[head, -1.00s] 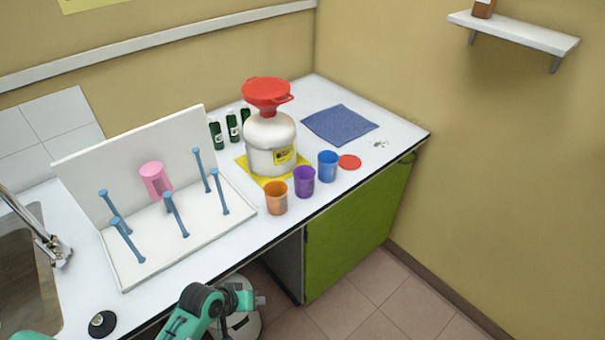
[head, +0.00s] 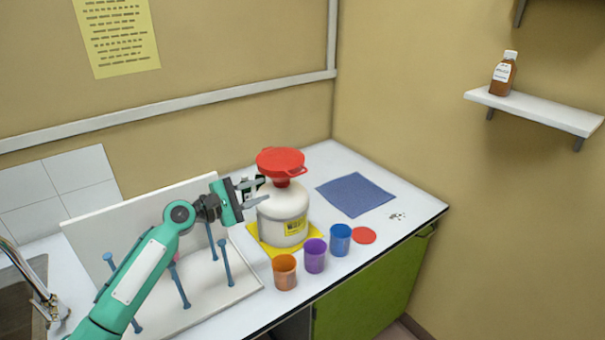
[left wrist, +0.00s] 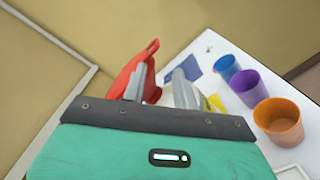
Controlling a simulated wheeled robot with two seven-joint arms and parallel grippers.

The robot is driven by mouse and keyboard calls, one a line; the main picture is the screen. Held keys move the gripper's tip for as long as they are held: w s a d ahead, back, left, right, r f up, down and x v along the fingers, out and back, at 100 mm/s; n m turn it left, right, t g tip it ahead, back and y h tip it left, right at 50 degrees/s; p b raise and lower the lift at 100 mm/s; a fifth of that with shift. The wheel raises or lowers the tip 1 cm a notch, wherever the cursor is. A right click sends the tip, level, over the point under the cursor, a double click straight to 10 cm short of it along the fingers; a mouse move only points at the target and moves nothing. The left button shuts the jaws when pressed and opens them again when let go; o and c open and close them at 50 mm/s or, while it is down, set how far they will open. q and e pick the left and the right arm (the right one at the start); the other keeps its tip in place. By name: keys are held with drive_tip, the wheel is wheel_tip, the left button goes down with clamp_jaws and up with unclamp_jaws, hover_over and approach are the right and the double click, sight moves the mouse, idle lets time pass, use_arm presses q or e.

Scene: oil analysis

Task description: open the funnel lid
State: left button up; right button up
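The red funnel lid (head: 281,160) sits closed on top of the white waste jug (head: 284,215), with a small tab on its right side. The lid also shows in the left wrist view (left wrist: 133,70), partly behind a finger. My left gripper (head: 260,190) is open, just left of the jug's neck and below the lid's left edge. In the left wrist view its two fingers (left wrist: 165,90) stand apart with nothing clearly between them. I cannot tell if a finger touches the lid. My right gripper is not in view.
Orange (head: 285,272), purple (head: 314,256) and blue (head: 340,240) cups stand in front of the jug, beside a red disc (head: 364,235). A blue cloth (head: 355,195) lies to the right. A drying rack (head: 215,290) with pegs stands left, under my arm. The counter's right end is mostly clear.

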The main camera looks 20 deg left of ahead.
sight(301, 173)
use_arm(q)
drive_tip(key=p+x, duration=0.2)
drive_tip(key=x, duration=0.4)
drive_tip(key=p+x, duration=0.2)
drive_tip(key=x, duration=0.4)
drive_tip(key=shift+w+r, duration=0.25)
drive_tip(key=shift+w, duration=0.05)
drive_tip(key=shift+w+d+f, duration=0.1)
drive_tip(key=shift+w+d, duration=0.4)
drive_tip(key=shift+c, duration=0.2)
drive_tip(key=shift+f, duration=0.1)
clamp_jaws()
